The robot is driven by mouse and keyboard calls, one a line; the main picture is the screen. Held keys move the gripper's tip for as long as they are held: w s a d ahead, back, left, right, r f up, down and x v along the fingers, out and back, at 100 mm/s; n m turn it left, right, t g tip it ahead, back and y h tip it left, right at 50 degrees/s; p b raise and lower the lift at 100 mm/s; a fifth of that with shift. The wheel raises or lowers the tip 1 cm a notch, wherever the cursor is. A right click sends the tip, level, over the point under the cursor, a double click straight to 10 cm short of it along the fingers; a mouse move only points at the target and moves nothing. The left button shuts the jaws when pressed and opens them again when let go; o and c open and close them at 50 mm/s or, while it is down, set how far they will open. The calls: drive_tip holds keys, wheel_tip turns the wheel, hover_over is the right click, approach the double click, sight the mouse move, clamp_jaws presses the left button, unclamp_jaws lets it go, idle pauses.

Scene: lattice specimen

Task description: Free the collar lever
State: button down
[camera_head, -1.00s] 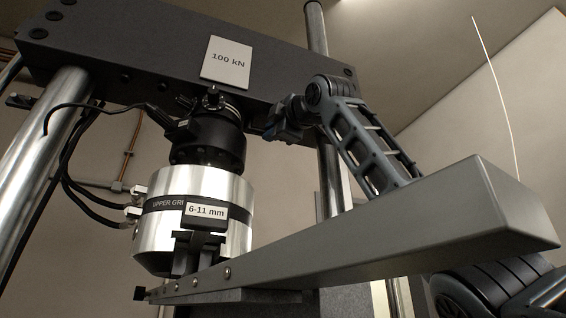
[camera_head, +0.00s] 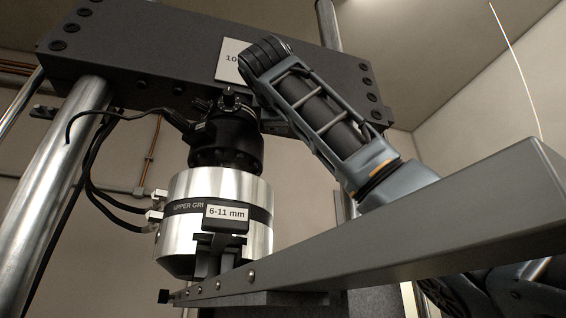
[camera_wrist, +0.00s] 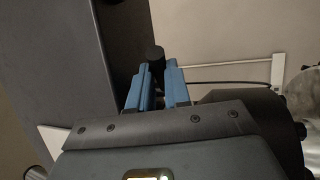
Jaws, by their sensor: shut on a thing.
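The black collar (camera_head: 226,142) sits between the dark crosshead and the silver upper grip in the head view, with small knobs and fittings around its top. In the wrist view, my gripper (camera_wrist: 158,72) has its two blue fingers close together around a dark round-ended piece, which looks like the end of the collar lever (camera_wrist: 155,54). Its tip stands out past the fingertips. In the head view my arm's link crosses in front of the crosshead, just right of the collar. It hides my gripper and the lever's held end.
The crosshead (camera_head: 180,52) spans the top, with steel columns (camera_head: 52,190) beside it. The silver upper grip (camera_head: 178,222) hangs below the collar, with black cables at its left. A long grey beam (camera_head: 440,235) fills the lower right, near my arm.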

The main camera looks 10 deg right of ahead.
idle(0.4)
drive_tip(key=c, duration=1.1)
unclamp_jaws()
drive_tip(key=shift+f, duration=0.1)
